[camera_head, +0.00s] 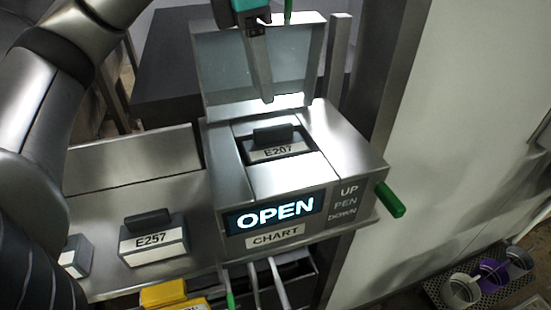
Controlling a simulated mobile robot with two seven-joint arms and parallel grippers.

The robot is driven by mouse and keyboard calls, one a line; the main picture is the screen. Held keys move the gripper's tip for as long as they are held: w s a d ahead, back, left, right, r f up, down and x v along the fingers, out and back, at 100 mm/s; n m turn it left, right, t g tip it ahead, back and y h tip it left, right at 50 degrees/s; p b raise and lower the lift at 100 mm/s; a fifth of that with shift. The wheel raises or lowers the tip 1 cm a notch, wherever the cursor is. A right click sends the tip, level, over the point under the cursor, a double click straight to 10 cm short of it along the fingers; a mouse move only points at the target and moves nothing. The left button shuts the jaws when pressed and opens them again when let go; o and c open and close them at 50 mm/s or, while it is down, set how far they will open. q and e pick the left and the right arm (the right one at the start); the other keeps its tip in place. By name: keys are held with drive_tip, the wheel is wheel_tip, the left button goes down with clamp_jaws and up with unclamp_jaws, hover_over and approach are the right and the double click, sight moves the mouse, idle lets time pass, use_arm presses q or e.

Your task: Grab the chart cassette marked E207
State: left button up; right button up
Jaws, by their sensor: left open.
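The chart cassette marked E207 (282,152) sits in the recess of the chart recorder (219,157), its dark grip facing up. The recorder's lid (222,70) stands raised behind the recess, and the display reads OPEN. My left gripper (288,100) is above and behind the cassette, in front of the raised lid. It is open and empty, apart from the cassette. My right gripper is not in view.
A second cassette marked E257 (152,241) stands on the metal shelf at left, with another partly hidden box (75,257) beside it. A green lever (390,200) juts from the recorder's right side. A yellow object (165,293) is below.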

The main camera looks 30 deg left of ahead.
sight(274, 126)
use_arm(q)
drive_tip(key=shift+w+d+f+b, duration=0.15)
drive_tip(key=shift+f+b, duration=0.15)
drive_tip(key=shift+f, duration=1.05)
drive_tip(key=shift+w+d+f, duration=0.1)
drive_tip(key=shift+d+f, duration=0.05)
drive_tip(key=shift+f, duration=0.7)
drive_tip(key=shift+w+d+f, duration=0.15)
drive_tip(key=shift+d+f, duration=0.05)
drive_tip(key=shift+f, duration=0.6)
drive_tip(key=shift+w+d+f, duration=0.1)
drive_tip(key=shift+d+f, duration=0.05)
drive_tip(key=shift+f, duration=0.7)
drive_tip(key=shift+c, duration=0.4)
clamp_jaws()
